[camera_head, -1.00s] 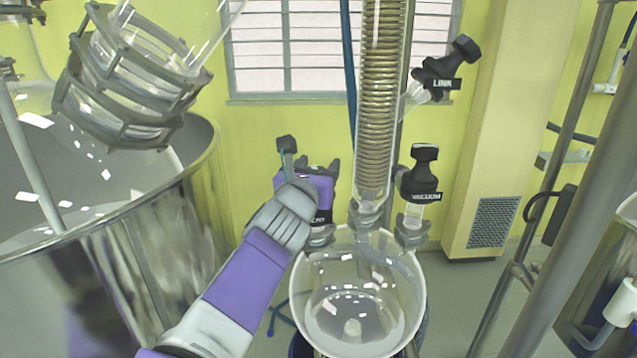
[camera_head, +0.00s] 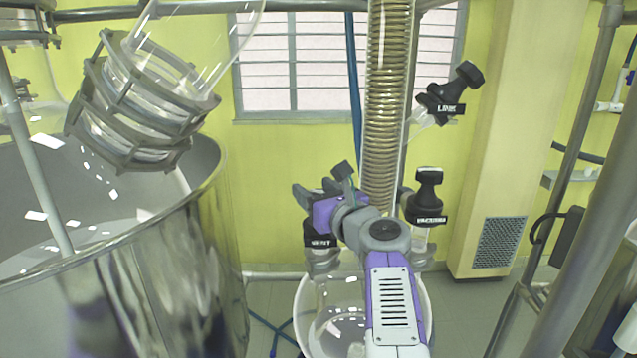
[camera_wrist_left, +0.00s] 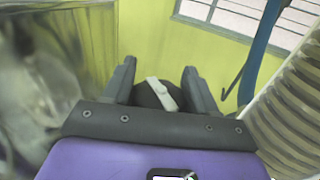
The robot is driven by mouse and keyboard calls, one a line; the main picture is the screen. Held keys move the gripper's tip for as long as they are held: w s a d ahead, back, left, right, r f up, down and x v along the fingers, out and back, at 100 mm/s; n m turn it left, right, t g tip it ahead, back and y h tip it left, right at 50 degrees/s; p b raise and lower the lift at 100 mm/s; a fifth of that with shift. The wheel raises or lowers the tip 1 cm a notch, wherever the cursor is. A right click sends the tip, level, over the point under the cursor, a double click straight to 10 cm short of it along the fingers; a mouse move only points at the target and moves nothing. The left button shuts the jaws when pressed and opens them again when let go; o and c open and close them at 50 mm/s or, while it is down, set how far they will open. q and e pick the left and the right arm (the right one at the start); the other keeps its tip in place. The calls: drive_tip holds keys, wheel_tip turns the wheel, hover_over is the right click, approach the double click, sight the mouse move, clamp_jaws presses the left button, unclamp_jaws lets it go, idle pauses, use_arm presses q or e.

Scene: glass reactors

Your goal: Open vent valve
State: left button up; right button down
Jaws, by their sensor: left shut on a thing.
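The vent valve (camera_head: 318,240) is a black-capped valve with a white VENT label, on the left neck of the round glass vessel (camera_head: 306,305). My left gripper (camera_head: 314,194) is at the top of this valve and shut on its knob. In the left wrist view, the black knob with a pale bar (camera_wrist_left: 162,95) sits between the two dark fingers. The gripper body hides much of the knob in the head view. My left arm covers part of the vessel. My right gripper is not in view.
The vacuum valve (camera_head: 427,200) stands close to the right of my left wrist. The link valve (camera_head: 450,95) is higher up. The coiled condenser (camera_head: 389,100) rises just behind my gripper. A large steel vessel (camera_head: 150,270) fills the left, with free room between.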

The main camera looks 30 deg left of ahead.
sight(314, 191)
use_arm(q)
drive_tip(key=n+g+y+p, duration=0.1)
drive_tip(key=g, duration=0.1)
drive_tip(key=n+g+p, duration=0.1)
drive_tip(key=shift+s+r+n+g+y, duration=0.2)
drive_tip(key=shift+n+g+y, duration=0.1)
drive_tip(key=shift+g+y, duration=0.1)
drive_tip(key=shift+s+a+f+n+g+y+p, duration=0.1)
drive_tip(key=shift+n+g+y+p, duration=0.1)
drive_tip(key=shift+n+g+p, duration=0.45)
drive_tip(key=shift+f+n+g+y+p, duration=0.1)
drive_tip(key=shift+n+g+y+p, duration=0.2)
drive_tip(key=shift+g+p, duration=0.5)
drive_tip(key=o, duration=1)
drive_tip(key=shift+c, duration=0.2)
wheel_tip(314, 191, up, 10)
drive_tip(key=p, duration=0.4)
